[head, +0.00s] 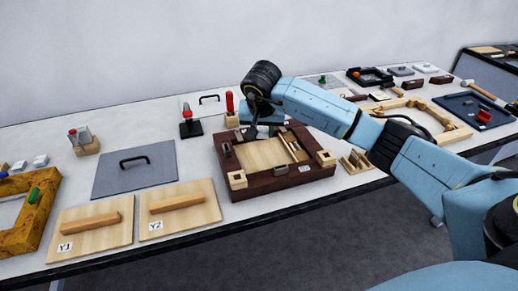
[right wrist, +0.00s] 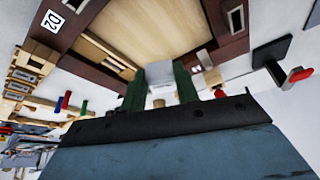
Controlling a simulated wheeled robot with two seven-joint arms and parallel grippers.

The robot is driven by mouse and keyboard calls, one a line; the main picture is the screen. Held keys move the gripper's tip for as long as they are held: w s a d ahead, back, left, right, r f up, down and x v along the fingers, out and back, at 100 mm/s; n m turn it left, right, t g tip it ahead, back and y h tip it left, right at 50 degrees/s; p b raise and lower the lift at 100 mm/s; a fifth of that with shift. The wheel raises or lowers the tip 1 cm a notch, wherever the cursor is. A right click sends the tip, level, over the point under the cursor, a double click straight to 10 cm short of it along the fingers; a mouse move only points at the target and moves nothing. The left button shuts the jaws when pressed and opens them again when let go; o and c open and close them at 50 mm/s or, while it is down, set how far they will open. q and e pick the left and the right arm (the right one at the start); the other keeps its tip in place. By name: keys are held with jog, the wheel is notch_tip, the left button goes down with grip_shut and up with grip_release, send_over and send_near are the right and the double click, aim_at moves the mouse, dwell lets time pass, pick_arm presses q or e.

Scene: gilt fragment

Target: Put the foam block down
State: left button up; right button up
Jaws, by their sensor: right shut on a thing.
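My right gripper (head: 262,122) reaches in from the right and hangs over the far side of a dark brown wooden frame (head: 285,182) with a pale wood floor. In the right wrist view its two dark green fingers (right wrist: 160,88) are shut on a light grey block (right wrist: 160,72), which I take for the foam block. The block appears above the frame's far edge; I cannot tell whether it touches anything. In the head view the block is hidden or too small to make out. My left gripper is in neither view.
A red-handled tool (head: 229,103) and a red-topped black stand (head: 190,122) are close left of the gripper. A grey plate with a handle (head: 135,172) and two wooden boards, Y1 (head: 95,237) and Y2 (head: 180,222), lie left. A light wooden frame (head: 455,132) lies right.

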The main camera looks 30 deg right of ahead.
aim_at(263, 157)
jog(key=f, duration=0.3)
jog(key=shift+s+f, duration=0.15)
jog(key=shift+s, duration=0.05)
jog(key=shift+f, duration=0.3)
notch_tip(263, 157, down, 4)
jog(key=shift+r, duration=0.1)
jog(key=shift+w, duration=0.1)
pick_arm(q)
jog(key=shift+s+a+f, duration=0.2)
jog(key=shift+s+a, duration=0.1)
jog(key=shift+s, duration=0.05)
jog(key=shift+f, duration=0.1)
pick_arm(e)
jog(key=o, duration=0.9)
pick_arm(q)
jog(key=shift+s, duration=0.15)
